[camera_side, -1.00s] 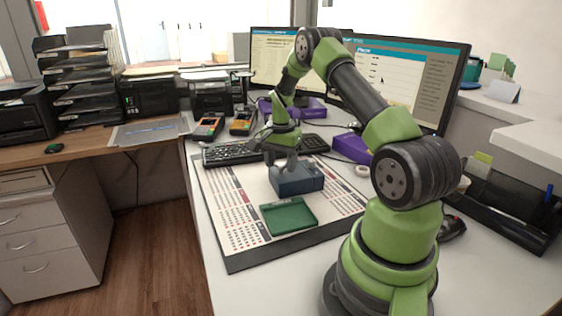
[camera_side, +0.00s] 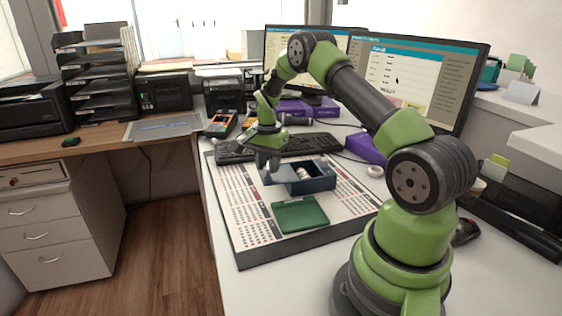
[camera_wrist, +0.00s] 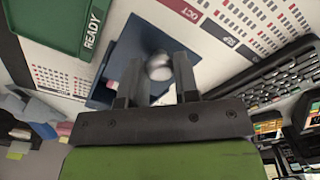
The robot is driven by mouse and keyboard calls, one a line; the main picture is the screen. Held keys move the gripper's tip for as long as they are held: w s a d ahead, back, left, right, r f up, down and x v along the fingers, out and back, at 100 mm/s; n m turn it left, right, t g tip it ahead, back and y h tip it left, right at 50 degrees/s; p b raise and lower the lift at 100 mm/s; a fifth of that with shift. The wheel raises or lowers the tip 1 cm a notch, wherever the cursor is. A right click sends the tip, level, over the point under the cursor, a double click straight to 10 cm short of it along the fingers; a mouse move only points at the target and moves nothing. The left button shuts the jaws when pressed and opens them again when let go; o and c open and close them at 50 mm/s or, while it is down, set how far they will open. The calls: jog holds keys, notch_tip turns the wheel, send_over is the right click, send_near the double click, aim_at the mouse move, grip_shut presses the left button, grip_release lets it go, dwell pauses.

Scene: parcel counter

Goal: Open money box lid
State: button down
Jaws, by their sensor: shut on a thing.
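The dark blue money box (camera_side: 312,184) stands on the calendar mat behind the green tray. Its top is partly uncovered, and something pale shows inside. A blue-grey piece that looks like its lid (camera_side: 279,178) is at the box's left side, under my gripper (camera_side: 268,164). In the wrist view, my gripper (camera_wrist: 158,75) has its fingers on either side of a round silver knob (camera_wrist: 158,67) over the blue lid (camera_wrist: 128,50). My gripper is shut on this knob. The side view does not show clearly whether the lid touches the box.
The green tray (camera_side: 300,214) lies in front of the box; the wrist view shows READY on it. A keyboard (camera_side: 305,145) lies behind, with card terminals (camera_side: 220,124) to its left. A white roll (camera_side: 375,171) and purple box (camera_side: 366,148) are at right.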

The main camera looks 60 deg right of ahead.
jog(key=c, duration=0.8)
grip_release()
jog(key=shift+c, duration=0.2)
jog(key=shift+r, duration=0.1)
notch_tip(320, 180, up, 10)
jog(key=s+a+r+n+t, duration=0.2)
jog(key=s+a+r+n, duration=0.15)
jog(key=a+r, duration=0.4)
jog(key=s+a+r+n+t, duration=0.2)
jog(key=s+a+r+n, duration=0.15)
jog(key=a+r, duration=0.4)
jog(key=s+a+n+t+y, duration=0.2)
jog(key=s+a+n, duration=0.5)
jog(key=s, duration=0.5)
jog(key=a+t, duration=0.1)
jog(key=a, duration=0.1)
jog(key=shift+s+a+f, duration=0.2)
jog(key=shift+a+f, duration=0.15)
